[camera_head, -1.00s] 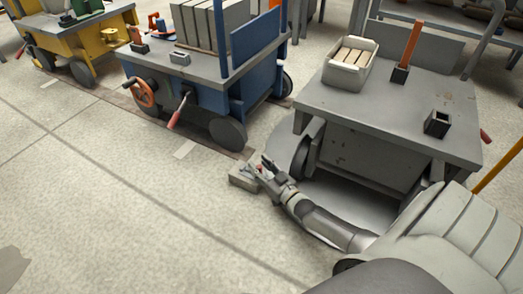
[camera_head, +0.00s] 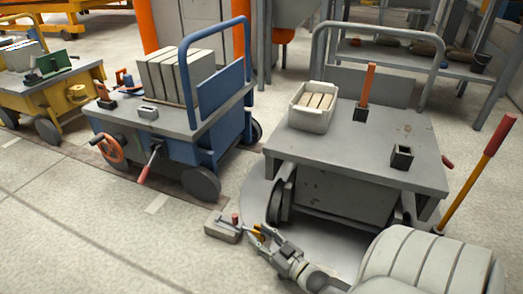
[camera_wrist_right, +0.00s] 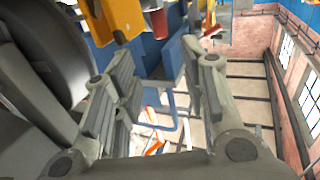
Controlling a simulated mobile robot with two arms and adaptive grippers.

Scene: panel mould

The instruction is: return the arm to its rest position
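My right arm comes in from the lower right of the head view. Its gripper (camera_head: 258,234) is just right of a grey block with a small red piece on top (camera_head: 222,231); I cannot tell its height above the floor. In the right wrist view the two grey fingers of my right gripper (camera_wrist_right: 165,95) stand apart, with only background between them. It is open and empty. My left gripper is in neither view.
A grey cart (camera_head: 290,148) with a bin of blocks (camera_head: 303,116) stands close behind my right arm. A blue cart (camera_head: 175,118) is to its left, a yellow cart (camera_head: 80,80) farther left. A red-and-yellow pole (camera_head: 470,185) rises at right. Floor at lower left is clear.

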